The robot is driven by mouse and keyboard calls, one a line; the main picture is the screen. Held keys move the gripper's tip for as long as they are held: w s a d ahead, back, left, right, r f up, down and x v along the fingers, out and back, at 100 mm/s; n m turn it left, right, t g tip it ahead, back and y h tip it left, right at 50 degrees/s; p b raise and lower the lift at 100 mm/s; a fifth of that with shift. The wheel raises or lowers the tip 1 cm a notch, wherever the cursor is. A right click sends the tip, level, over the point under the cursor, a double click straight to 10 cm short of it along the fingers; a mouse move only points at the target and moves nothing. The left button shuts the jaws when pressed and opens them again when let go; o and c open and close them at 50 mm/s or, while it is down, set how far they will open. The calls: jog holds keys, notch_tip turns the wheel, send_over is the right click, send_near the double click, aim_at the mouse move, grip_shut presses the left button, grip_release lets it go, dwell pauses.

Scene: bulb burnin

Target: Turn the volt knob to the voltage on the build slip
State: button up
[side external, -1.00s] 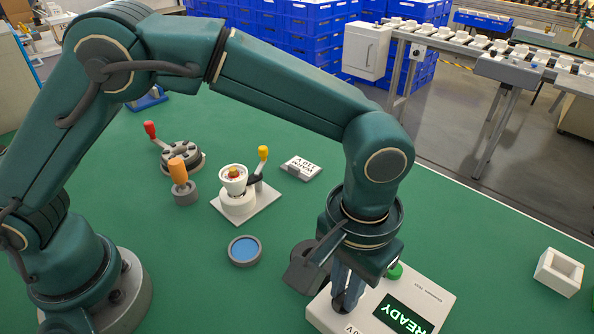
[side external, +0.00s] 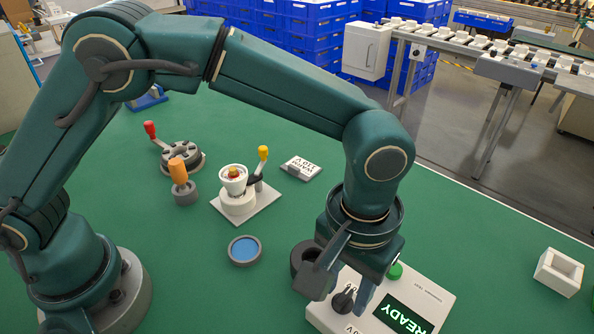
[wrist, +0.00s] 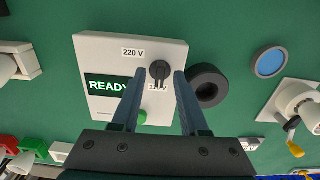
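The white tester box (side external: 425,285) has a lit READY display (side external: 404,314) and a black volt knob (side external: 343,300). In the wrist view the knob (wrist: 160,70) sits between a 220 V label (wrist: 133,53) and a second label (wrist: 157,87), partly covered by its bar, which points toward that second label. My gripper (wrist: 159,75) is open, one finger on each side of the knob with gaps visible; it also shows over the box in the side view (side external: 343,288). The build slip (side external: 301,167) lies flat behind; its small upside-down text seems to read WARM and 110 V.
A dark ring (wrist: 208,85) stands close beside the box, near one finger. A green button (side external: 395,271) is on the box. A blue-centred dish (side external: 244,250), a white fixture with a yellow-tipped lever (side external: 240,203) and an orange-handled tool (side external: 180,175) stand farther left.

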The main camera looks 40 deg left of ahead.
aim_at(344, 293)
jog(key=shift+r, duration=2.55)
jog(key=shift+w+a, duration=0.1)
